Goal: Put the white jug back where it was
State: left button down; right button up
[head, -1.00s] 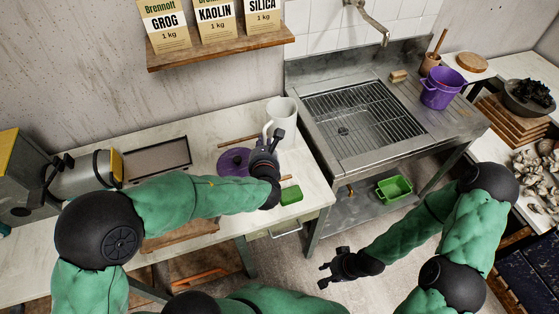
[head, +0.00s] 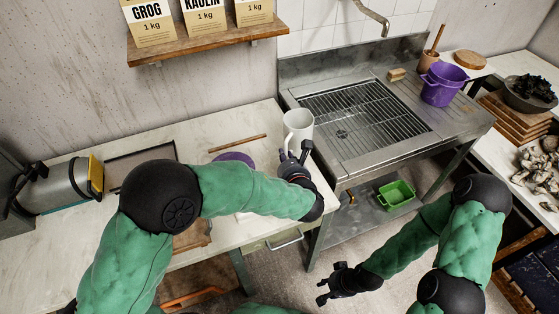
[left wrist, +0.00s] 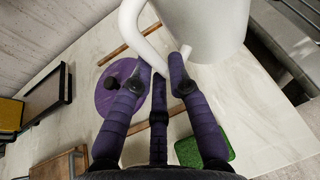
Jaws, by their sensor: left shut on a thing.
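The white jug (head: 298,128) is above the right end of the pale worktop, beside the sink's left edge. My left gripper (head: 296,153) is shut on its handle, on the jug's near side. In the left wrist view the jug (left wrist: 208,28) fills the top right, with its curved handle (left wrist: 143,40) running down between the purple fingers (left wrist: 160,78). The jug seems held above the worktop, though the gap under it is not clear. My right gripper (head: 333,284) is open and empty over the floor in front of the sink.
A purple disc (left wrist: 110,100) with a dark knob, a wooden stick (head: 237,143) and a green block (left wrist: 205,150) lie on the worktop. A dark-rimmed tray (head: 124,162) lies further left. The sink grid (head: 365,115) is empty. A purple pot (head: 442,84) stands beyond it.

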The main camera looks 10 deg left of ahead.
pick_arm(q)
jog(key=d+r+y+p, duration=0.1)
jog(key=d+r+p, duration=0.15)
jog(key=d, duration=0.55)
jog(key=shift+n+g+y, duration=0.3)
jog(key=shift+n+g, duration=0.1)
jog(key=shift+w+a+f+b, duration=0.2)
jog(key=shift+a+f+b, duration=1.15)
jog(key=shift+a+f, duration=0.8)
jog(key=shift+w+a+f+b, duration=0.2)
jog(key=shift+a+f+b, duration=1.1)
jog(key=shift+a+f, duration=0.85)
jog(key=shift+w+a+f+b, duration=0.2)
jog(key=shift+a+f+b, duration=1.15)
jog(key=shift+a+f, duration=0.75)
jog(key=shift+a+r, duration=0.25)
jog(key=shift+f, duration=0.15)
jog(key=c, duration=1.2)
grip_release()
